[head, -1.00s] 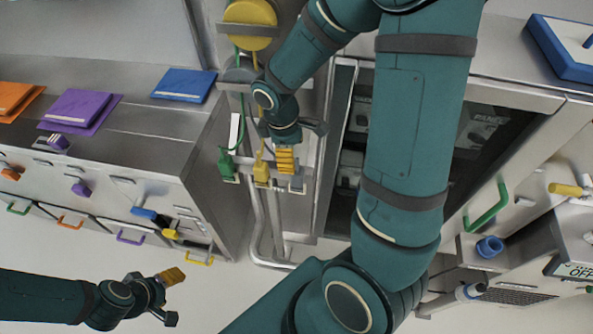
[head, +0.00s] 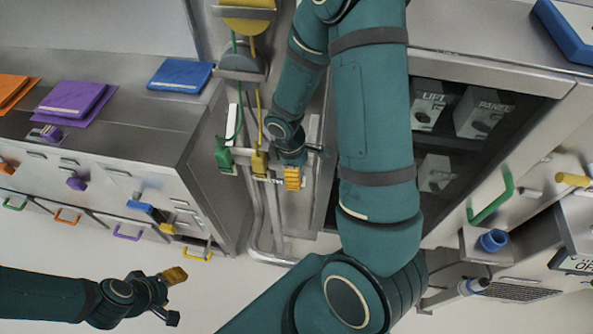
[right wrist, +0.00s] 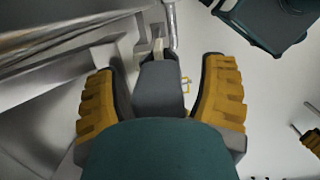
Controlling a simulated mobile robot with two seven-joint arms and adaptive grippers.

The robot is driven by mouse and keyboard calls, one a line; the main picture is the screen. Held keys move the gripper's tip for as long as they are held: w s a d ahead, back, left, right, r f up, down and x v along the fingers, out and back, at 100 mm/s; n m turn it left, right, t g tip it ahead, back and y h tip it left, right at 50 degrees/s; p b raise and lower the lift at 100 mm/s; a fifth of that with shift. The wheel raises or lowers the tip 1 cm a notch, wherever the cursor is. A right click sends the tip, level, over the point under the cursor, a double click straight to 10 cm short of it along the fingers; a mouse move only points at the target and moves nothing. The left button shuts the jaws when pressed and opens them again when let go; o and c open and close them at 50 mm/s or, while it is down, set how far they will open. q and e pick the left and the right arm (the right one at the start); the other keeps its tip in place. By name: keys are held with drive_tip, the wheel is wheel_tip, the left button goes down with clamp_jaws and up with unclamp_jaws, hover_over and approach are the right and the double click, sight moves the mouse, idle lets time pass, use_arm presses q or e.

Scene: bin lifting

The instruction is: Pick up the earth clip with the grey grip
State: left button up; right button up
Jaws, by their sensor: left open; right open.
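My right gripper (head: 293,177) is at the rail below the reels, just right of the yellow clip (head: 259,163); a green clip (head: 223,156) hangs further left. In the right wrist view the open yellow fingers (right wrist: 161,95) stand on either side of a dark grey block, which looks like the grey grip (right wrist: 160,88) of the earth clip. I cannot see finger contact. In the head view the gripper and arm hide this clip. My left gripper (head: 172,297) is open and empty, low at the left, away from the clips.
An open cabinet with labelled boxes (head: 428,104) is right of the rail, partly behind my right arm. A drawer unit (head: 110,200) with coloured handles stands left. Vertical pipes (head: 262,225) run below the rail. The floor at lower left is clear around my left gripper.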

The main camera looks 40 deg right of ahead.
clamp_jaws()
idle(0.3)
use_arm(q)
drive_tip(key=shift+r, duration=0.15)
use_arm(e)
drive_tip(key=shift+r, duration=0.15)
